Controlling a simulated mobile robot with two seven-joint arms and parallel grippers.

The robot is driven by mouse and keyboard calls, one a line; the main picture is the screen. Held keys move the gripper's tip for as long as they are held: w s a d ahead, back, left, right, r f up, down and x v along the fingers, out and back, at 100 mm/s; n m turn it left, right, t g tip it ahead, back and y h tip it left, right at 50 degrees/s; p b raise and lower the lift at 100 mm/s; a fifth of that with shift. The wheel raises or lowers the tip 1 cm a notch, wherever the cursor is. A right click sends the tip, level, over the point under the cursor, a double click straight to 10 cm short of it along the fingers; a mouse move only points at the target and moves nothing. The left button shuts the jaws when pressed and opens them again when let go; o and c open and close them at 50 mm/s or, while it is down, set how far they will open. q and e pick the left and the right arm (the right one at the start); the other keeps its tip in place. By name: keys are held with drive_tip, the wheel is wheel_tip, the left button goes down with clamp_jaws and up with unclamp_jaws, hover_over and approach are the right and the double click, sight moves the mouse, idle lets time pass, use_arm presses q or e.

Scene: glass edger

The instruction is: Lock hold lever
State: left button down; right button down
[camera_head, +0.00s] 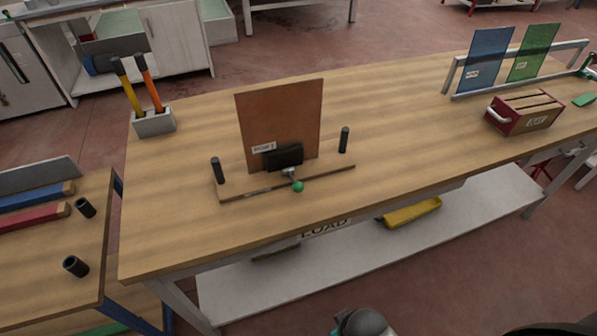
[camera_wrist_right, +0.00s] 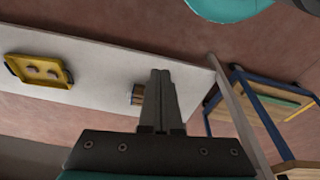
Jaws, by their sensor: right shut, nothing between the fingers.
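The hold lever (camera_head: 298,185) has a green ball knob and sits at the front of a wooden fixture (camera_head: 240,190) on the bench. A black clamp block (camera_head: 284,157) behind the lever is against an upright brown glass pane (camera_head: 280,115). The lever points forward and down toward the front of the bench. My right gripper (camera_wrist_right: 161,75) shows in the right wrist view, fingers together and empty, apart from the lever, with the bench's lower shelf behind it. The lever is not in that view. My left gripper is not in view.
Two black posts (camera_head: 217,170) (camera_head: 344,140) flank the pane. A tool holder (camera_head: 154,122) stands at the left; a red-sided box (camera_head: 524,112) and a rack with blue (camera_head: 487,60) and green panes (camera_head: 533,52) stand at the right. A yellow tray (camera_head: 412,212) is on the lower shelf. Bench top between is clear.

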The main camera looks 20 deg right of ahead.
drive_tip(key=w+r+m+t+p, duration=0.15)
drive_tip(key=w+r, duration=0.25)
drive_tip(key=r, duration=0.7)
drive_tip(key=w+r+t+p, duration=0.2)
drive_tip(key=w+r, duration=0.1)
drive_tip(key=r, duration=0.8)
drive_tip(key=m+t+h, duration=0.2)
drive_tip(key=m+t, duration=0.1)
drive_tip(key=t, duration=0.1)
approach(300, 184)
drive_tip(key=s+d, duration=0.3)
drive_tip(key=s, duration=0.2)
drive_tip(key=w+a+r+t+y, duration=0.1)
drive_tip(key=w+r+t, duration=0.15)
drive_tip(key=w, duration=0.35)
drive_tip(key=shift+t, duration=0.4)
drive_tip(key=w+f, duration=0.4)
drive_tip(key=w, duration=0.1)
drive_tip(key=w+f+b, duration=0.1)
drive_tip(key=w+f, duration=0.1)
drive_tip(key=shift+w+a+f, duration=0.15)
drive_tip(key=shift+w+a, duration=0.05)
drive_tip(key=shift+w, duration=0.1)
drive_tip(key=shift+s+a+f, duration=0.15)
drive_tip(key=shift+s+f, duration=0.25)
drive_tip(key=shift+s, duration=0.05)
